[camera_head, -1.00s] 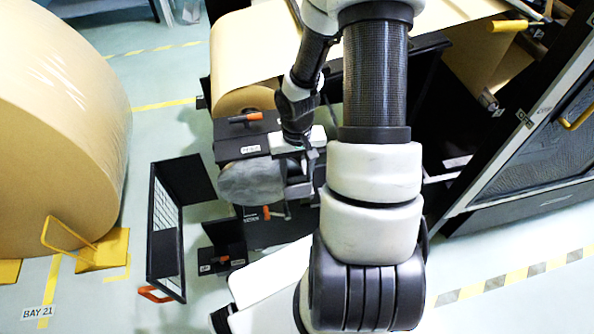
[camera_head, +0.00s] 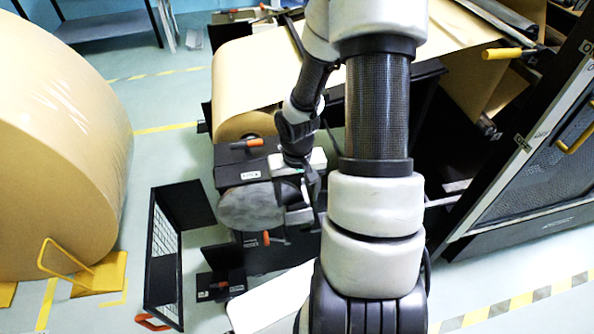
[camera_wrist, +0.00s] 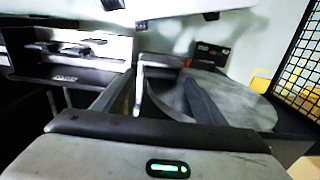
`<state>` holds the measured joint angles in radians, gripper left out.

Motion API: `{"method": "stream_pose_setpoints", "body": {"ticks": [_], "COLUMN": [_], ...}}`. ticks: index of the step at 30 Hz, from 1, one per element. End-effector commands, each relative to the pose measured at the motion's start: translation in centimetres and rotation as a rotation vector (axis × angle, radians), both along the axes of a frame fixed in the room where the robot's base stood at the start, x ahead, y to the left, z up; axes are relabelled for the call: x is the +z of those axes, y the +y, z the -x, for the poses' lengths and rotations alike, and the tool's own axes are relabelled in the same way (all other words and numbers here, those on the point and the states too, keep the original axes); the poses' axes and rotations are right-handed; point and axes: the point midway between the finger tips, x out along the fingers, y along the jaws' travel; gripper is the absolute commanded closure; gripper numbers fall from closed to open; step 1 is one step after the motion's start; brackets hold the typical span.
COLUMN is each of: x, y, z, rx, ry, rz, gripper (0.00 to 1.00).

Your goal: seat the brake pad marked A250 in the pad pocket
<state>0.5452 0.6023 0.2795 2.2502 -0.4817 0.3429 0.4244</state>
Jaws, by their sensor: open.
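My gripper (camera_head: 309,193) is at the right side of the grey brake disc (camera_head: 250,205). In the wrist view my gripper (camera_wrist: 160,95) shows two dark fingers set apart with no pad visible between them. One finger crosses in front of the disc (camera_wrist: 240,98). A dark object (camera_wrist: 68,49) lies on a light shelf at upper left of the wrist view; I cannot tell whether it is a pad. No A250 marking is legible, and I cannot make out the pad pocket.
A black labelled housing (camera_head: 240,172) with an orange handle adjoins the disc. An open mesh guard (camera_head: 165,245) stands at left, with a black bracket (camera_head: 222,283) beside it. A large kraft roll (camera_head: 60,150) fills the far left.

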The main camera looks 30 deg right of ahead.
Motion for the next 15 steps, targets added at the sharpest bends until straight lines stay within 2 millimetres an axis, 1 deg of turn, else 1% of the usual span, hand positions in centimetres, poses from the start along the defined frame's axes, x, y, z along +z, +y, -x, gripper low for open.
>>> {"method": "stream_pose_setpoints", "body": {"ticks": [1,9,15], "x": [1.3,8.0,12.4], "y": [-0.1,-0.1,-0.1], "z": [-0.1,-0.1,-0.1], "rx": [-0.001,-0.001,-0.002], "ry": [-0.003,-0.005,-0.004], "rz": [0.002,0.004,0.003], "gripper": [0.35,0.35,0.35]}}
